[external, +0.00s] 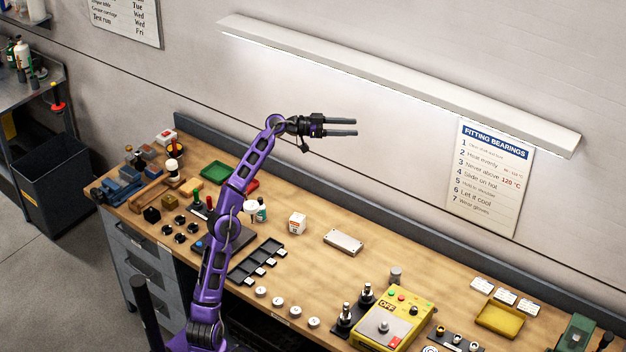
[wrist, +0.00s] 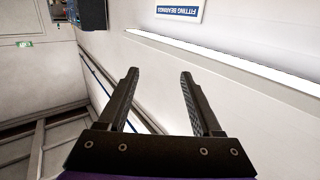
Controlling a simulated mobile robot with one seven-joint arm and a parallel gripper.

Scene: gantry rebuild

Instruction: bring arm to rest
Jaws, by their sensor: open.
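My purple arm rises from the front of the workbench (external: 380,262) and reaches up above it. My gripper (external: 355,127) is at the raised end of the arm, in front of the wall and below the lamp. Its two black fingers point to the right and are apart, with nothing between them. In the wrist view the gripper (wrist: 158,90) also shows open and empty, with wall behind it. No object touches the fingers.
A long wall lamp (external: 400,85) runs above the bench, and a bearing-fitting sign (external: 490,178) hangs at right. The bench holds a yellow device (external: 393,318), a grey metal block (external: 343,241), a black slotted tray (external: 256,262) and several small parts. The air around the gripper is free.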

